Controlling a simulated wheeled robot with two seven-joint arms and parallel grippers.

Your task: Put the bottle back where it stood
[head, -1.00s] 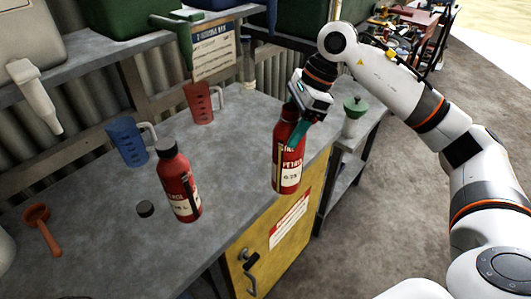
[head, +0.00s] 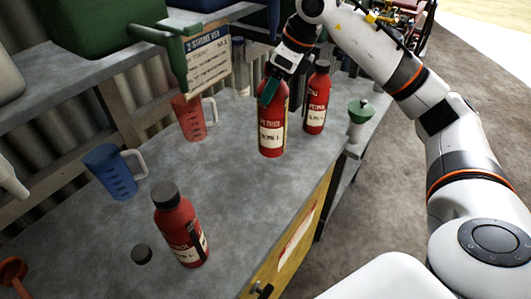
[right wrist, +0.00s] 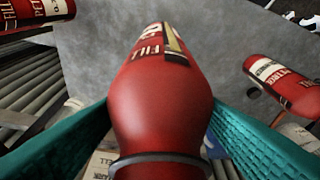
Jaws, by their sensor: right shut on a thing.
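A red bottle with a cream label (head: 271,132) is held upright by my right gripper (head: 271,92), whose teal fingers are shut around its upper part. It is over the grey bench; I cannot tell whether its base touches the top. In the right wrist view the same bottle (right wrist: 160,95) fills the middle between the teal fingers (right wrist: 160,125). A second red bottle (head: 316,105) with a dark cap stands just right of and behind the held one. A third red bottle (head: 182,230) stands at the front left of the bench. My left gripper is not in view.
The grey bench (head: 235,205) is clear between the held and front bottles. A blue jug (head: 115,175) and a red jug (head: 190,122) stand at the back. A green-lidded pot (head: 357,125) is to the right. A sign (head: 208,60) hangs behind.

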